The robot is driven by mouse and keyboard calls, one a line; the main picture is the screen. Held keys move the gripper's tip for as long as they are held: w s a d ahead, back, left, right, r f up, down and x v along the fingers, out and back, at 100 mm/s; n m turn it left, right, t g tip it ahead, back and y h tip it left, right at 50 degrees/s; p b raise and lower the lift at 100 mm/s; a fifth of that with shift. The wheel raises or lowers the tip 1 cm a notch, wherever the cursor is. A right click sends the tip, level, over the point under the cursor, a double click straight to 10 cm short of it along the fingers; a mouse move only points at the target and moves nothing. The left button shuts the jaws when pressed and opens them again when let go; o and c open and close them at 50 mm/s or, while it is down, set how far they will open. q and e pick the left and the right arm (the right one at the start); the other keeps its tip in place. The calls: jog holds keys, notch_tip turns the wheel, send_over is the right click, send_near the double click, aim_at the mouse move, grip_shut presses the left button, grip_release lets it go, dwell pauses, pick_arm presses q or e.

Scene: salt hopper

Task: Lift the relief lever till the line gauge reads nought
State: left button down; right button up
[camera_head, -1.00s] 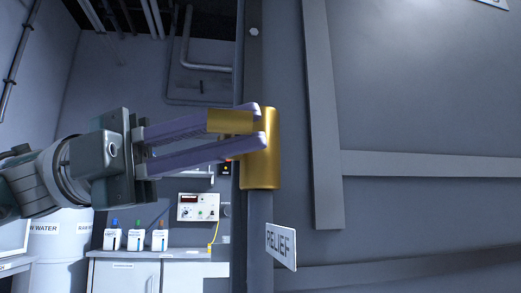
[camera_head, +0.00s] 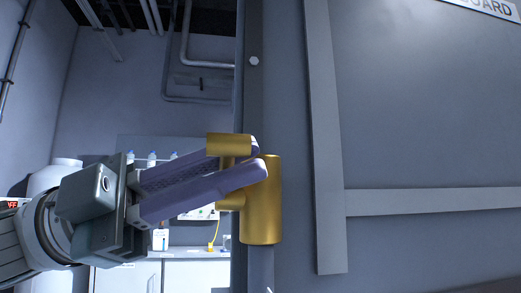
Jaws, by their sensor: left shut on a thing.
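The gold relief lever (camera_head: 262,205) is in the middle of the head view, on the dark post at the edge of the grey panel. It has a thick upright cylinder and a shorter bar (camera_head: 229,144) at its upper left. My left gripper (camera_head: 254,158) comes in from the left, its two purple fingers shut on the lever, one behind the bar and one in front. The fingers hide part of the lever between bar and cylinder. I cannot make out a line gauge. My right gripper is not in view.
The grey panel (camera_head: 425,110) with raised ribs fills the right side, with a partly cut sign (camera_head: 485,7) at its top. A white counter (camera_head: 190,270) with bottles stands behind at lower left. Pipes (camera_head: 205,65) run up the back wall.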

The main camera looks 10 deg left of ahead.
pick_arm(q)
jog(key=c, duration=0.9)
grip_release()
jog(key=b+v, duration=0.4)
jog(key=v, duration=0.6)
jog(key=shift+w, duration=0.1)
